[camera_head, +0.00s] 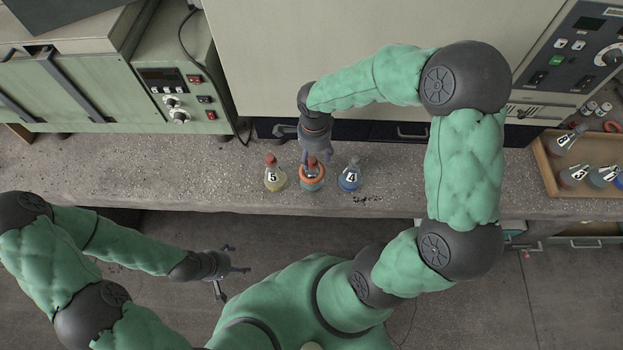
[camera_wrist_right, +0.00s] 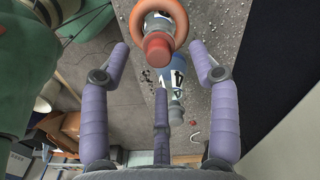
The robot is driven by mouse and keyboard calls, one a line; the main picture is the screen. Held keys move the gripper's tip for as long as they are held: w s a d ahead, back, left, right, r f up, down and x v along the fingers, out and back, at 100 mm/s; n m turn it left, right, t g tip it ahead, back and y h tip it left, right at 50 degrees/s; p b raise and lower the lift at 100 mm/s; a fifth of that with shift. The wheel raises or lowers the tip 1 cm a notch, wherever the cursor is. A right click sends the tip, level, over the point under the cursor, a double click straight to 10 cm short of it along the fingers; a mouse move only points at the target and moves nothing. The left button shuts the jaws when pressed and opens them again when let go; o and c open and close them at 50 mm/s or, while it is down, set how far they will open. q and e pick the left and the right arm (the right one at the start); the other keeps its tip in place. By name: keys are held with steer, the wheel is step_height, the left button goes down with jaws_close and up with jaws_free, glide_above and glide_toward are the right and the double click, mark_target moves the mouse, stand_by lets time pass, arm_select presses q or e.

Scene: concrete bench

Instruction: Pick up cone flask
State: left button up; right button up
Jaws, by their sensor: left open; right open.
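Three stoppered cone flasks stand upright in a row near the bench's front edge. The left one is yellow, labelled 5 (camera_head: 274,178). The middle one has a red stopper and an orange ring (camera_head: 312,183) around it; my gripper partly hides it. The right one is blue, labelled 4 (camera_head: 350,179). My right gripper (camera_head: 318,156) is open, close to the middle flask. In the right wrist view, the red stopper (camera_wrist_right: 157,45) shows between its spread fingers, with the blue flask (camera_wrist_right: 176,80) beyond. My left gripper (camera_head: 238,272) is open and empty, in front of the bench.
A wooden tray (camera_head: 548,178) with several labelled flasks lies at the right of the bench. A green control box (camera_head: 170,75) and large cabinets stand along the back. The bench left of the yellow flask is clear; a dark patch (camera_head: 367,199) lies near the blue flask.

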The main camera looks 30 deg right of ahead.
mark_target(312, 160)
steer(key=f, duration=0.2)
steer(key=f+b, duration=0.2)
steer(key=f, duration=0.1)
steer(key=shift+w+a+f, duration=0.15)
steer(key=shift+a+f, duration=0.1)
steer(key=shift+f, duration=0.05)
steer(key=shift+r, duration=0.1)
jaws_close()
